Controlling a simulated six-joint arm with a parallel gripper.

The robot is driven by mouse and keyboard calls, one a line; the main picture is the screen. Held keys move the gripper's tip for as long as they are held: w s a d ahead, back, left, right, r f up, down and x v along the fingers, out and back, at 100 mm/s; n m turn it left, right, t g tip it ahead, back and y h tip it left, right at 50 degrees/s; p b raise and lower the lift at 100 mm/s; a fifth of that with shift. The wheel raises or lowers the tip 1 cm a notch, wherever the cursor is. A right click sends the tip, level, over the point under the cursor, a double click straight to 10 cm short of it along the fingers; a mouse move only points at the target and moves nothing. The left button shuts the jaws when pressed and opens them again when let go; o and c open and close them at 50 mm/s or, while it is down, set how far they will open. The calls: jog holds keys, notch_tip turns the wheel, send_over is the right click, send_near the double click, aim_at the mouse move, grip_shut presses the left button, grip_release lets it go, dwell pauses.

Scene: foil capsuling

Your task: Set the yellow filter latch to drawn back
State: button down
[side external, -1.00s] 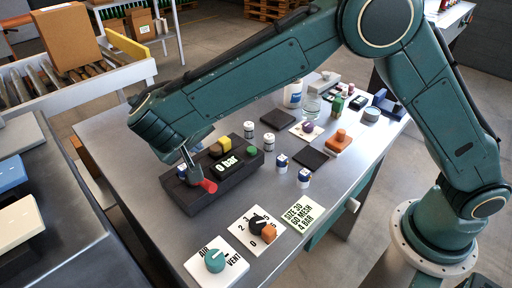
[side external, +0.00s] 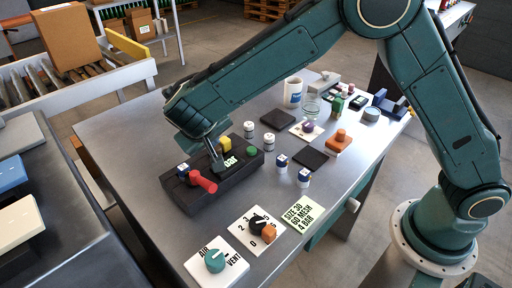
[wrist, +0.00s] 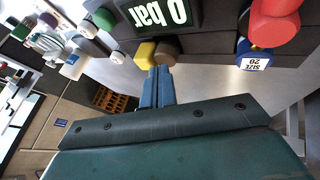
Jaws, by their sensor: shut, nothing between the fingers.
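The yellow latch (side external: 225,143) is a small block at the back edge of a dark box (side external: 183,199). In the wrist view the yellow latch (wrist: 145,52) is beside a brown rounded piece (wrist: 166,49). My gripper (side external: 217,169) is over the box, pointing down, in front of its display. In the wrist view my gripper (wrist: 158,70) has its fingers together and empty, with the tips just below the yellow and brown pieces. I cannot tell whether they touch. My gripper covers part of the display in the side view.
On the box are a red lever (side external: 203,182), a blue piece (side external: 182,170), a green button (side external: 252,150) and a "0 bar" display (wrist: 165,11). Small white and blue-topped containers stand beside it. Dial plates (side external: 217,262) lie in front. The table's left end is clear.

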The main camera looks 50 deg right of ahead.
jog(key=shift+d, duration=1.5)
jog(key=shift+a, duration=0.15)
jog(key=shift+a, duration=0.55)
jog(key=a, duration=0.3)
jog(key=shift+s+r, duration=0.1)
jog(key=shift+r, duration=0.1)
jog(key=v, duration=0.9)
jog(key=shift+r, duration=0.25)
jog(key=shift+s, duration=0.1)
